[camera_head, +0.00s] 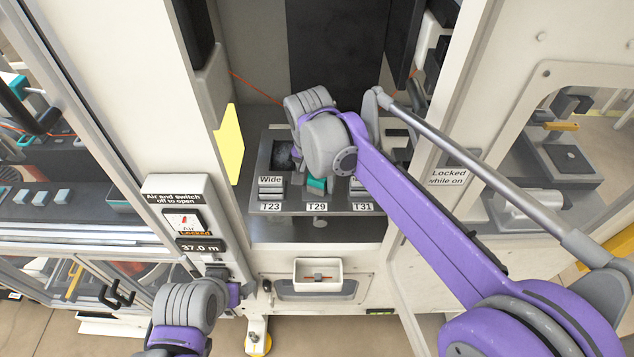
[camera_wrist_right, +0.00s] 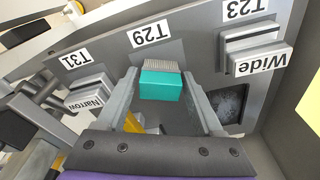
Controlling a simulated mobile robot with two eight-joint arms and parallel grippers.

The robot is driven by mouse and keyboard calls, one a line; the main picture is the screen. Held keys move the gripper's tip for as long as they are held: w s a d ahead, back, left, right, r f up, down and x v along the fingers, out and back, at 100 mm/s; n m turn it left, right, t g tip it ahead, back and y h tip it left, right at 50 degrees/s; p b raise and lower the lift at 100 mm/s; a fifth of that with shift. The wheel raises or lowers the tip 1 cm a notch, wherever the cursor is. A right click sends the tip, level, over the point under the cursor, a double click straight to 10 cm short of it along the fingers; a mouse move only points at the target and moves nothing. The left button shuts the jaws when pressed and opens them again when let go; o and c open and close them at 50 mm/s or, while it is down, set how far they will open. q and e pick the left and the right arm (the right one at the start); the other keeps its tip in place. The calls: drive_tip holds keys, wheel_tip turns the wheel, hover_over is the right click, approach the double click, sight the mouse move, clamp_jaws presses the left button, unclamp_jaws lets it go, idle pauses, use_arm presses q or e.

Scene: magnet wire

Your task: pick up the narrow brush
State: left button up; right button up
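A teal block with a grey ridged, bristle-like strip (camera_wrist_right: 161,86) sits at the T29 place on the grey panel. It shows partly in the head view (camera_head: 316,184), under my right wrist. My right gripper (camera_wrist_right: 160,76) is open, with one finger on each side of the teal block and small gaps visible. A grey block labelled "Narrow" (camera_wrist_right: 88,98) is at T31, left of the fingers in the wrist view. I cannot tell which piece is the narrow brush. My left arm is at the lower left of the head view; its gripper fingers are not clear.
A grey block labelled "Wide" (camera_wrist_right: 258,60) is at T23, beside a dark square recess (camera_wrist_right: 227,103). Cabinet walls flank the panel. A yellow sheet (camera_head: 229,144) is on the left wall. A small white tray (camera_head: 318,275) is below.

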clamp_jaws()
wheel_tip(320, 180, up, 10)
drive_tip(key=shift+p, duration=0.35)
drive_tip(key=shift+c, duration=1.4)
unclamp_jaws()
drive_tip(key=c, duration=0.6)
drive_tip(key=shift+o, duration=0.2)
